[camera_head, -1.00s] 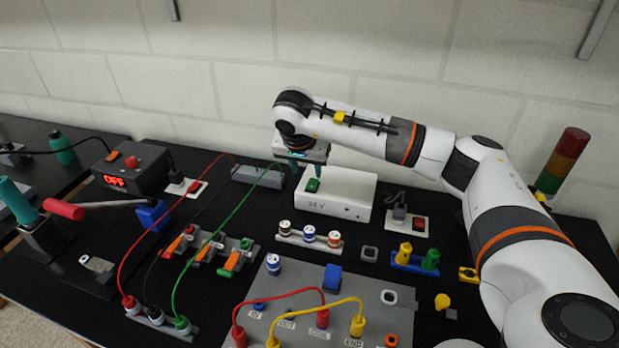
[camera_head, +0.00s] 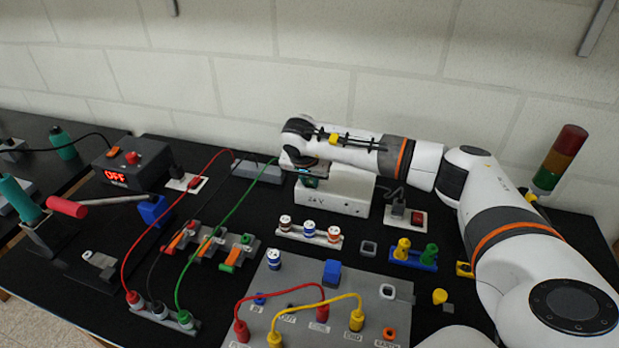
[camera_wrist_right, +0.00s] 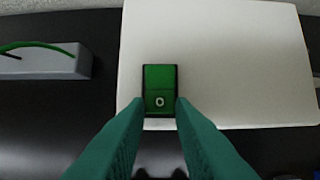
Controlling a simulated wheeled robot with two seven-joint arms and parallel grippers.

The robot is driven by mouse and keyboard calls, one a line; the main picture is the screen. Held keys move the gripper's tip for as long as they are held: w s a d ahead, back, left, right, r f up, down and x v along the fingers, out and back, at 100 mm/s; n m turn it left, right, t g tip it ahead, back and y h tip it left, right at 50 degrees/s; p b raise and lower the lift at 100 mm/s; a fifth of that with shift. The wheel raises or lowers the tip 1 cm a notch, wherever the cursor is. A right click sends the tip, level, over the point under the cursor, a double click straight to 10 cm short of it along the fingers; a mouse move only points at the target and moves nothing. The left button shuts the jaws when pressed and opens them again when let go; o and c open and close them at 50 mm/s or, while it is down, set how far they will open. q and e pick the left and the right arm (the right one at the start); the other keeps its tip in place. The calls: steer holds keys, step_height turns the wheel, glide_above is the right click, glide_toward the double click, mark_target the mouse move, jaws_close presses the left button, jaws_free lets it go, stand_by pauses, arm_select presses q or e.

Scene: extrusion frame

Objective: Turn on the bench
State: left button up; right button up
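The white 24 V box (camera_head: 345,200) stands near the back of the bench. In the right wrist view its top (camera_wrist_right: 225,60) fills the middle, with a green rocker switch (camera_wrist_right: 160,90) marked "0" at its near edge. My right gripper (camera_head: 308,181) is low over the box's left part and hides the switch in the head view. In the wrist view its teal fingertips (camera_wrist_right: 158,101) are apart, with the switch showing between them; contact cannot be told. A dark box (camera_head: 130,168) at left shows "OFF" in red and has a red button (camera_head: 132,157).
A socket plate with a red switch (camera_head: 418,218) lies right of the white box; another plate (camera_head: 187,182) lies left. A signal tower (camera_head: 560,160) stands at right. Red and green cables arch over the left side. A grey panel (camera_head: 300,330) with leads is in front.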

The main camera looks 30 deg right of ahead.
jaws_close()
steer(key=shift+w+d+r+g+y+b, duration=0.2)
steer(key=shift+g+y+b, duration=0.05)
steer(key=shift+g+y, duration=0.3)
steer(key=shift+w+d+r+g+y+b, duration=0.15)
steer(key=shift+d+g+y+b, duration=0.1)
steer(key=shift+g+y, duration=0.3)
steer(key=o, duration=0.7)
jaws_free()
steer(key=shift+c, duration=0.2)
step_height(320, 180, up, 12)
steer(key=a+b, duration=0.1)
steer(key=b, duration=0.2)
steer(key=shift+s, duration=0.4)
